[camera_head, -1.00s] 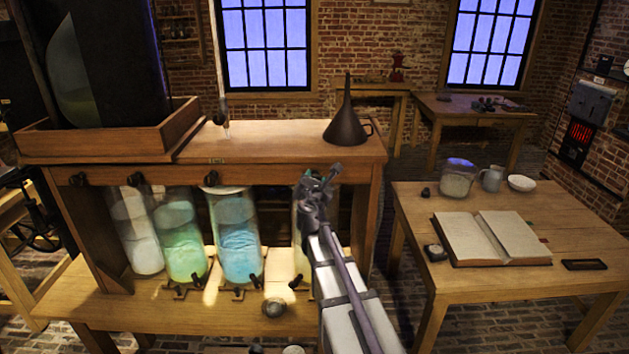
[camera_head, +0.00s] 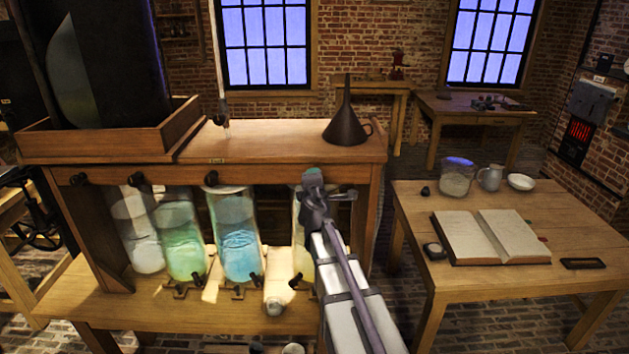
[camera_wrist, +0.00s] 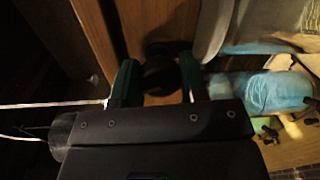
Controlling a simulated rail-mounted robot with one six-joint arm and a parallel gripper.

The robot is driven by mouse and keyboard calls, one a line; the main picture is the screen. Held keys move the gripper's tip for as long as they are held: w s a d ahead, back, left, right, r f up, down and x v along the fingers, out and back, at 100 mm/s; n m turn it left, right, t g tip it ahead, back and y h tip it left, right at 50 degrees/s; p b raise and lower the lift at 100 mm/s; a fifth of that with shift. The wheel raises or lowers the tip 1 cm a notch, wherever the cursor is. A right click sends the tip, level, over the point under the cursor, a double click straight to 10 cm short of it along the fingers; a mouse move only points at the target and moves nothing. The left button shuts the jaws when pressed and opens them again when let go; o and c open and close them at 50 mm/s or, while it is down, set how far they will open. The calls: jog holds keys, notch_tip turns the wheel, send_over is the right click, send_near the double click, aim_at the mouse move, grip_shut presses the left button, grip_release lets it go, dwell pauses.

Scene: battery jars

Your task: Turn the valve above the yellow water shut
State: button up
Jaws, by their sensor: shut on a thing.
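The jar of pale yellow water (camera_head: 300,232) stands at the right end of the row of glass jars under the wooden bench, partly behind my arm. The valve above it is hidden behind my gripper (camera_head: 313,180) in the head view. In the wrist view the valve shows as a dark round knob (camera_wrist: 158,72) on the bench's wooden edge. My gripper (camera_wrist: 157,78) has its two green-sided fingers on either side of this knob and is shut on it. How far the valve is turned cannot be told.
Jars of blue (camera_head: 240,245), green (camera_head: 181,240) and whitish (camera_head: 138,235) water stand to the left, with dark valves above them. A dark funnel (camera_head: 346,125) stands on the bench top. A table with an open book (camera_head: 492,237) is at the right.

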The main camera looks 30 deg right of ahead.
jog(key=m, duration=0.3)
jog(key=shift+s+f, duration=0.1)
jog(key=shift+m+y, duration=0.3)
dwell(0.4)
jog(key=o, duration=0.9)
jog(key=p+v, duration=0.1)
jog(key=v, duration=0.9)
jog(key=shift+s+a, duration=0.2)
jog(key=shift+s, duration=0.1)
